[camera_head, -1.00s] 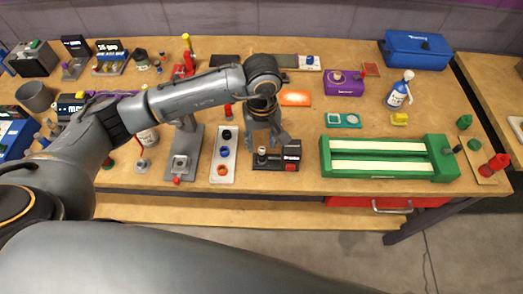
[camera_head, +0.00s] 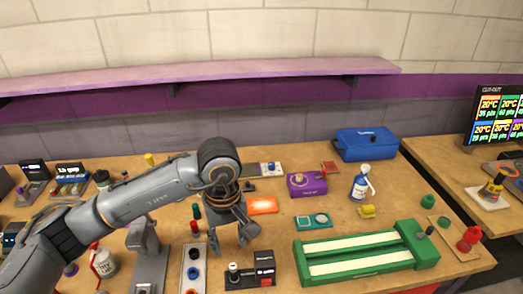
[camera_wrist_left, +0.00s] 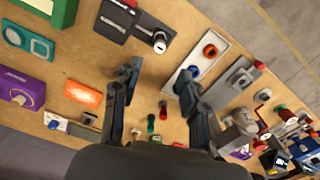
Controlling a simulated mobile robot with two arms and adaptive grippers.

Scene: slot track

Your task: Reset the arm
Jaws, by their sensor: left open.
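My left arm (camera_head: 150,205) comes in from the left in the head view and reaches over the workbench. My left gripper (camera_head: 232,240) points down with its fingers apart and nothing between them. It hangs behind and slightly left of a black block with a small knob (camera_head: 250,275). In the left wrist view, the open fingers (camera_wrist_left: 157,80) straddle bare bench, with a green and a red peg-like piece (camera_wrist_left: 157,115) beyond. The green slot track (camera_head: 365,257) with two pale strips lies to the gripper's right. My right gripper is out of view.
A white strip with coloured rings (camera_head: 193,270) and a grey fixture (camera_head: 148,262) stand left of the gripper. An orange piece (camera_head: 262,205), a purple box (camera_head: 307,185) and a teal tray (camera_head: 314,221) lie to its right. A blue case (camera_head: 366,145) stands farther back.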

